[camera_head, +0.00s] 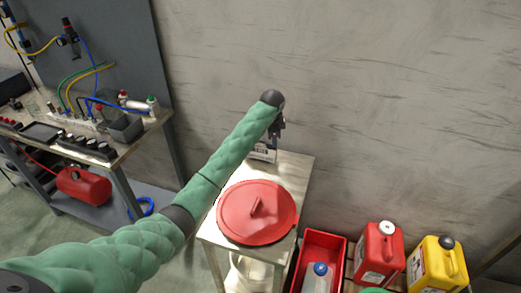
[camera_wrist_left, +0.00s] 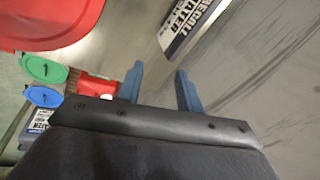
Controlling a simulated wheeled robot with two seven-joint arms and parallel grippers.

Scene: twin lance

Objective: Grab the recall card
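A white card with black print (camera_wrist_left: 192,22) stands at the top of the left wrist view. Its visible letters look like "REFILL" and "ATER"; I cannot read "recall" on it. In the head view a pale printed card (camera_head: 263,153) shows at the back of the small table, partly hidden by my arm. My left gripper (camera_head: 278,128) is above the table's back, close to the wall and the card. In the left wrist view its two blue fingers (camera_wrist_left: 160,86) are apart with nothing between them, and the card is beyond them. My right gripper is out of view.
A red round lid (camera_head: 250,222) covers the front of the small table (camera_head: 298,168). A red crate (camera_head: 335,243), a red canister (camera_head: 379,252) and a yellow canister (camera_head: 436,262) stand to the right. A workbench (camera_head: 128,150) with hoses is at left. The wall is close behind.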

